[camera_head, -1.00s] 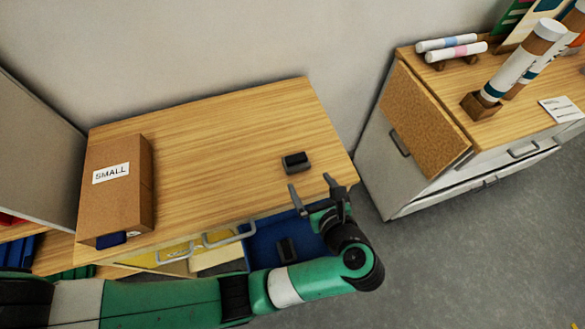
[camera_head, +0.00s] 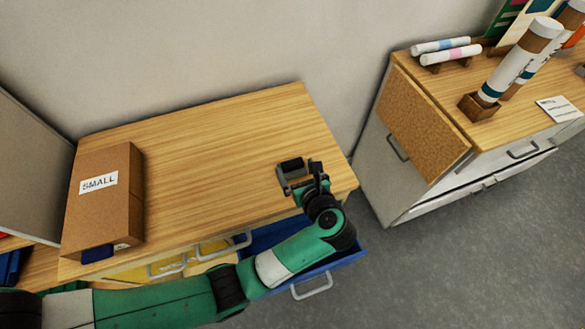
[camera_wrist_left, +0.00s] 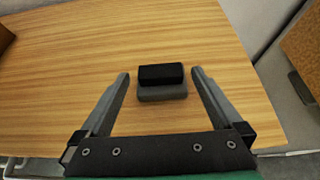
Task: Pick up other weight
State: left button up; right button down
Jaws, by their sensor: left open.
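A small weight (camera_head: 292,165), dark on top with a grey base, sits on the wooden tabletop near its right end. It also shows in the left wrist view (camera_wrist_left: 161,81), ahead and between the finger lines. My left gripper (camera_head: 298,176) is open, with its fingers reaching toward the weight from the front edge side. In the left wrist view the open fingers (camera_wrist_left: 161,76) stand on either side of the weight, with gaps left and right. My right gripper is not in view.
A cardboard box marked SMALL (camera_head: 104,195) stands at the table's left end. An open blue drawer (camera_head: 345,259) lies below my arm, beside a yellow drawer (camera_head: 150,271). A cabinet (camera_head: 425,190) with white rolls is at right. The tabletop's middle is clear.

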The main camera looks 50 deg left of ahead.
pick_arm(q)
jog(key=shift+x, duration=0.85)
jog(key=shift+d, duration=0.1)
grip_shut()
